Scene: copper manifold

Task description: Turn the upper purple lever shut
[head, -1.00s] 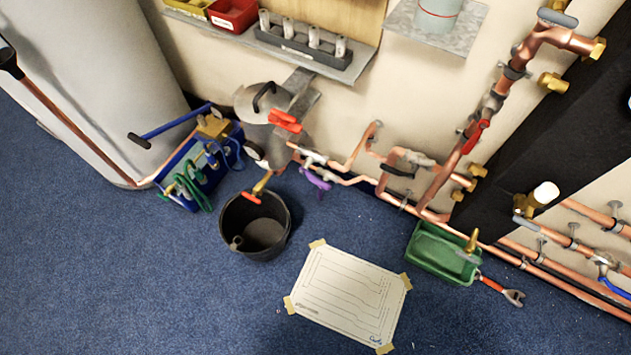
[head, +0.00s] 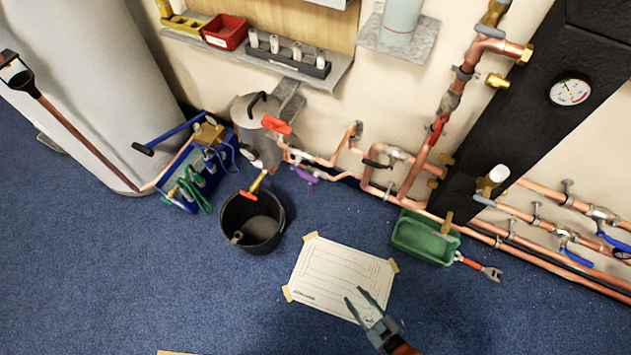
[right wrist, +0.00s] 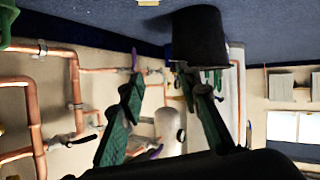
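A purple lever (head: 304,174) sits on the low copper pipe by the wall in the head view, just right of the black bucket. I cannot tell there whether it is the upper or lower one. The upside-down right wrist view shows a purple lever (right wrist: 134,60) near the floor and a bluish-purple one (right wrist: 156,152) higher on the wall. My right gripper (head: 368,305) is open and empty above the paper sheet, well short of the pipes. Its two green-padded fingers (right wrist: 160,82) stand apart in the wrist view. My left gripper is not in view.
A black bucket (head: 252,220) stands on the floor before the pipes. A blue tool tote (head: 190,180) is left of it. A green tray (head: 420,238) and a taped paper sheet (head: 340,275) lie right. A red lever (head: 276,124) is above the pipes.

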